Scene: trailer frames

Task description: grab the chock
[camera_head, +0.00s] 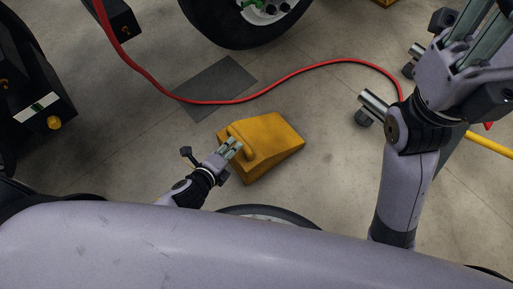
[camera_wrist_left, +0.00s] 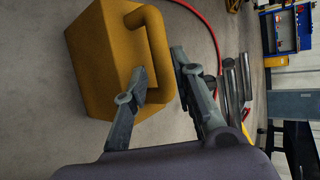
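The yellow chock (camera_head: 278,140) sits on the concrete floor, a wedge-like block with a raised tube handle (camera_head: 242,138). My left gripper (camera_head: 233,147) is at the handle side of the chock. In the left wrist view the chock (camera_wrist_left: 98,60) fills the upper left, its handle (camera_wrist_left: 157,35) curving toward the fingers. The left gripper (camera_wrist_left: 160,68) is open, its fingertips apart, one on each side of the handle's lower end. Contact cannot be told. My right gripper (camera_head: 484,38) is raised at the upper right, away from the chock; its fingertips are cut off.
A red hose (camera_head: 240,101) runs across the floor behind the chock. A dark floor plate (camera_head: 214,87) lies under it. A large black tire (camera_head: 240,30) stands at the top. Dark equipment (camera_head: 35,100) is at the left.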

